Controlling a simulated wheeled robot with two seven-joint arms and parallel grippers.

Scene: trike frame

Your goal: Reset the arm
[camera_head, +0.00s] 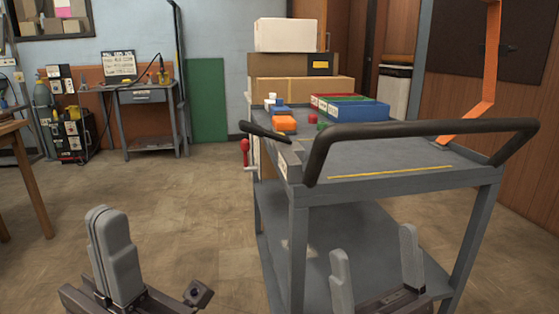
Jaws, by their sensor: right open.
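My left gripper (110,240) is at the lower left of the head view, over the bare floor. Its two grey fingers point up and stand pressed together, with nothing visible between them. My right gripper (374,268) is at the lower right, in front of the grey cart (400,176). Its two fingers point up and stand apart, with a clear gap between them and nothing held. The arm links behind both grippers are mostly cut off by the bottom edge.
The cart has a dark push handle (420,130) facing me. On its top are an orange block (284,124), bins (350,110) and stacked boxes (300,90). A red-handled crank (245,153) juts from its left side. A wooden table (22,175) stands far left. Floor between is clear.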

